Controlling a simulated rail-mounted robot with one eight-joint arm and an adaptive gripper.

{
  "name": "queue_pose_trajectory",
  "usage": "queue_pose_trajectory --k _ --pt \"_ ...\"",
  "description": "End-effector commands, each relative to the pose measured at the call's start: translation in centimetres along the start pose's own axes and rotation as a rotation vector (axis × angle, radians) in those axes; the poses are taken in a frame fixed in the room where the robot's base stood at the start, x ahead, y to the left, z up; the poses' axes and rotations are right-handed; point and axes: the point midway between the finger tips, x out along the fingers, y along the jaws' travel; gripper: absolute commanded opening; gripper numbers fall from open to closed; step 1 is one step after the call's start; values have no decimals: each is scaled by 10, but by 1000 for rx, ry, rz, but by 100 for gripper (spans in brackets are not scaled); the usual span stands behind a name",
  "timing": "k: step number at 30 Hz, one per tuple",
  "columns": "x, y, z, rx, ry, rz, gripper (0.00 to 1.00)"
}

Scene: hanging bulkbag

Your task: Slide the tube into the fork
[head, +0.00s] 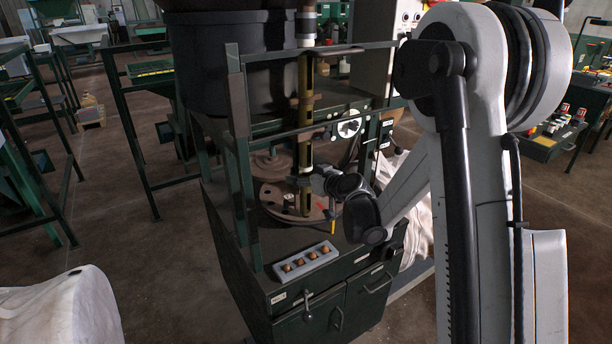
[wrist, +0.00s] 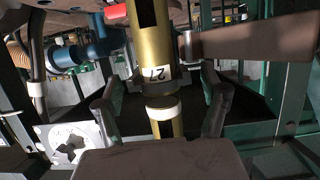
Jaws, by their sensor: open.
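A brass-coloured tube (head: 306,135) stands upright in the green frame in the head view. In the wrist view the tube (wrist: 157,50) has a dark slot, a label with "27" and a white band lower down. My gripper (wrist: 160,92) is open, with one finger on each side of the tube; I cannot tell whether they touch it. In the head view my gripper (head: 318,180) is small and partly hidden beside the tube's lower part. A brown flat arm (wrist: 255,40) reaches in from the right, near the tube; I cannot tell whether it is the fork.
A round brown plate (head: 285,200) lies under the tube on the green cabinet (head: 300,305). The frame's green post (head: 240,150) stands left of the tube. White bags lie on the floor.

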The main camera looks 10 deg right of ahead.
Motion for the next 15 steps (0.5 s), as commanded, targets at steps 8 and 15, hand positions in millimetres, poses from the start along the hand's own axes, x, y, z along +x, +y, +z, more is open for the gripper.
queue_pose_trajectory --k 8,15 --pt "-28 0 0 0 0 1 76" --pt "-76 1 0 1 0 2 76"
